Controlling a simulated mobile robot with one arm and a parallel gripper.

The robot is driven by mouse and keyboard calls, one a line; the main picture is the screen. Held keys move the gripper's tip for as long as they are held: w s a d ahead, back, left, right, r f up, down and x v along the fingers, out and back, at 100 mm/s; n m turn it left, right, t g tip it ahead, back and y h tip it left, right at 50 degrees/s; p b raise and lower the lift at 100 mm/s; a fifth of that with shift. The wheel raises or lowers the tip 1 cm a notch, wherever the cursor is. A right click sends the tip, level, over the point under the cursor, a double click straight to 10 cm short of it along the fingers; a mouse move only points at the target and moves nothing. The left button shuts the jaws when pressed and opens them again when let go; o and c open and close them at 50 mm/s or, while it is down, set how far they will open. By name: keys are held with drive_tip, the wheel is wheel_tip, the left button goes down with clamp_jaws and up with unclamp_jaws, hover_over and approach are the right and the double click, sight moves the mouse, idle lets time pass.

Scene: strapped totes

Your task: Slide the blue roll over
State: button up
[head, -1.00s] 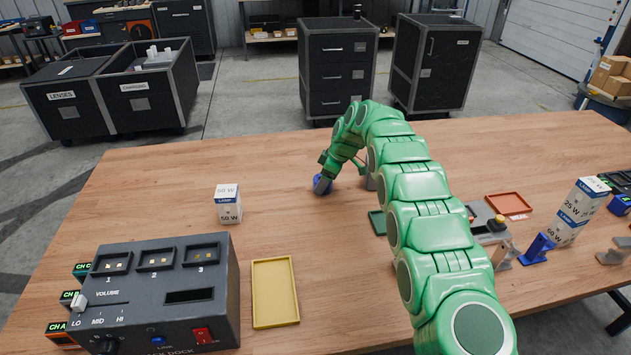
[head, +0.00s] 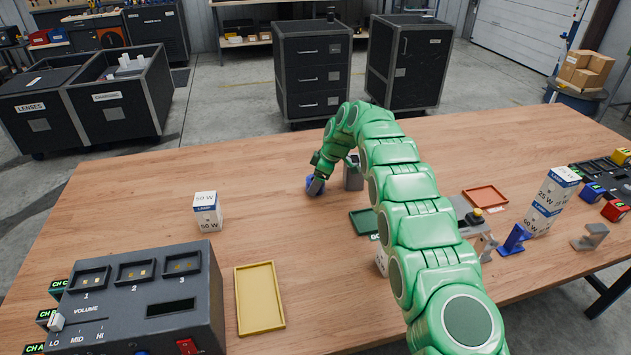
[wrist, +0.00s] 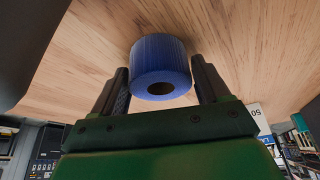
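The blue roll (head: 309,182) is on the wooden table, left of a grey block (head: 353,175), and partly hidden by my gripper in the head view. In the wrist view the blue roll (wrist: 160,62) is ribbed, with a dark hole in its end. My gripper (head: 316,186) is low over the table at the roll.
A lamp box (head: 207,212) stands to the left, with a yellow tray (head: 240,300) and a grey dock (head: 140,310) nearer. A green tray (head: 361,222) lies right of my gripper, partly behind my arm.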

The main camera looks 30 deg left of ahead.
drive_tip(key=o, duration=0.4)
drive_tip(key=shift+r, duration=0.1)
drive_tip(key=v, duration=0.6)
drive_tip(key=shift+w+d+r, duration=0.15)
drive_tip(key=shift+r, duration=0.25)
drive_tip(key=shift+d+r, duration=0.2)
drive_tip(key=shift+r, duration=0.2)
